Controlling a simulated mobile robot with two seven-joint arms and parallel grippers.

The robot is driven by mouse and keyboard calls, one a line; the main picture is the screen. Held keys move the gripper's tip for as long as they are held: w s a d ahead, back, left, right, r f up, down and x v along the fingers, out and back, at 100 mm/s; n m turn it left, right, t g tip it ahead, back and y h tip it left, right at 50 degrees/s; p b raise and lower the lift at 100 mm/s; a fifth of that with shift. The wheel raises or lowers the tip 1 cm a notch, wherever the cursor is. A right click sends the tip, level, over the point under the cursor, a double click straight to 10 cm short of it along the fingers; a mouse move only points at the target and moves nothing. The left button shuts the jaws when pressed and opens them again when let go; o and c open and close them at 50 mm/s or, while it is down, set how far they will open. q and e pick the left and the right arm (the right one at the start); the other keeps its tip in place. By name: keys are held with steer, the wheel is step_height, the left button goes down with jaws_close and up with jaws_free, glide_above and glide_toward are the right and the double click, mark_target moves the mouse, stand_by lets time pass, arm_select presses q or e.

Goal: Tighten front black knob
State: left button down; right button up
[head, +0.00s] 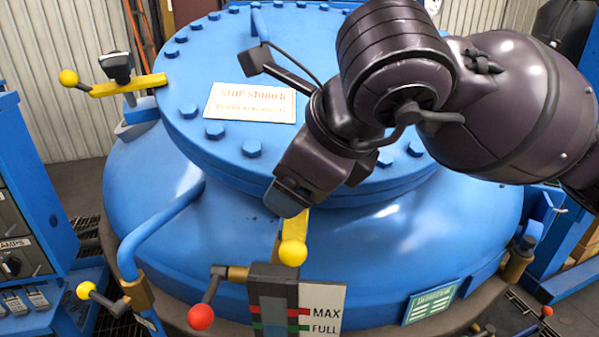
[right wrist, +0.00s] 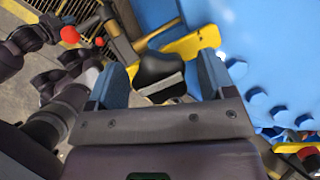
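The front black knob (right wrist: 160,74) shows in the right wrist view, on a yellow clamp arm (right wrist: 192,45). It sits between the two blue fingers of my right gripper (right wrist: 163,75). The fingers are apart, with visible gaps on both sides of the knob. In the head view my right gripper (head: 287,197) is over the front rim of the blue lid (head: 330,155) and hides the knob. Only the yellow clamp arm (head: 279,238) shows below it. My left gripper is not clearly seen in either view.
Another black knob (head: 117,66) stands on a yellow clamp at the lid's left. A gauge (head: 272,305) and a red ball lever (head: 201,316) are in front of the vessel. A yellow ball (head: 293,253) is close below my right gripper. A blue pipe (head: 160,228) runs on the left.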

stand_by(0.3)
steer(key=p+v, duration=0.1)
steer(key=v, duration=0.9)
steer(key=shift+s+d+r, duration=0.15)
steer(key=shift+r, duration=0.15)
